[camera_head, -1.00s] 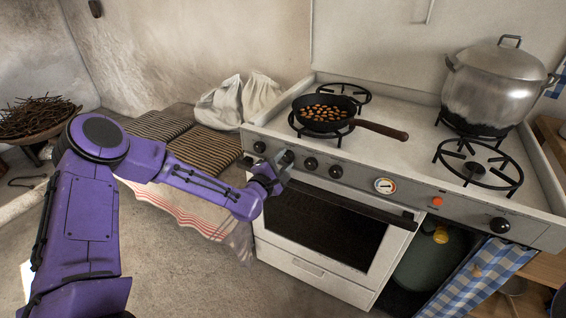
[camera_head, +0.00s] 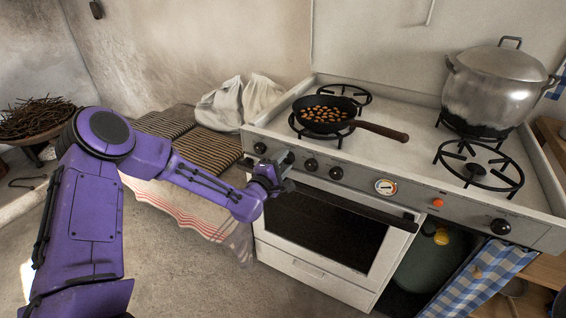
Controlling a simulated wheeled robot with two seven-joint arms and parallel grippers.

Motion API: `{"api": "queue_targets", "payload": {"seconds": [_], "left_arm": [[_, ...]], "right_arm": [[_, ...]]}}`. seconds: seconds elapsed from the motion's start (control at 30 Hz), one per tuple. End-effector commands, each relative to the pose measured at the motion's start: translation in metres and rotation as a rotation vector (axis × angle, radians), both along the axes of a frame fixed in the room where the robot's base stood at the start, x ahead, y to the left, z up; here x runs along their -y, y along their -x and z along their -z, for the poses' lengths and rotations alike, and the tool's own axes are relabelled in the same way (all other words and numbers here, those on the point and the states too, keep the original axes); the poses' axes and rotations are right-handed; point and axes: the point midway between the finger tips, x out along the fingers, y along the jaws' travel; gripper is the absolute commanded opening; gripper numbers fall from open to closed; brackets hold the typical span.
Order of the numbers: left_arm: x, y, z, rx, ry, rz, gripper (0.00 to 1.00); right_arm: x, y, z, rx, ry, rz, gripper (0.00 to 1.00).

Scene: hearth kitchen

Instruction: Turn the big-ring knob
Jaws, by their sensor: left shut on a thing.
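My left gripper (camera_head: 284,168) is at the stove's front panel (camera_head: 405,194), shut on a knob (camera_head: 290,157) that it mostly hides, between the leftmost knob (camera_head: 260,148) and another black knob (camera_head: 311,164). A further black knob (camera_head: 336,172) is to the right of these, and one more knob (camera_head: 499,226) is at the panel's far right. The held knob's angle is too small to tell, and no ring marking is readable. My right gripper is not in view.
A large metal pot (camera_head: 493,88) stands at the back right. The oven handle (camera_head: 350,203) runs just below the panel. A round gauge (camera_head: 386,187) and red button (camera_head: 437,202) are on the panel.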

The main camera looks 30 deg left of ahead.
Motion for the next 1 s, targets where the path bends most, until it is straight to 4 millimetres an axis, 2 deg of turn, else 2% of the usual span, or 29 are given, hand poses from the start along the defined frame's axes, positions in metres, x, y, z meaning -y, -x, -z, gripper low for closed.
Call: {"api": "queue_targets", "payload": {"seconds": [0.07, 0.1, 0.17, 0.43, 0.53, 0.8, 1.0], "left_arm": [[0.0, 0.0, 0.001, -0.003, -0.003, 0.002, 0.11], [0.0, 0.0, 0.001, -0.003, -0.002, 0.002, 0.51], [0.0, 0.0, 0.001, -0.003, -0.002, 0.002, 0.67], [0.0, 0.001, 0.0, -0.001, -0.001, 0.001, 0.67], [0.0, 0.009, 0.0, -0.001, 0.0, 0.0, 0.67], [0.0, 0.071, 0.0, -0.002, 0.002, 0.0, 0.67], [0.0, 0.101, 0.0, -0.002, 0.0, 0.001, 0.67]], "right_arm": [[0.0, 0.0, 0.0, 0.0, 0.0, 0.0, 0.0], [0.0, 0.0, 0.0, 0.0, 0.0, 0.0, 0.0], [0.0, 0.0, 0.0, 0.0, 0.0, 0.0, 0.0], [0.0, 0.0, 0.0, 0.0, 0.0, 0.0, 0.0], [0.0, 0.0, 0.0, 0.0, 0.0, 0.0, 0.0], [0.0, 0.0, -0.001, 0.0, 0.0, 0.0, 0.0], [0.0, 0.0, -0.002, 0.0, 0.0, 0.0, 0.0]]}}
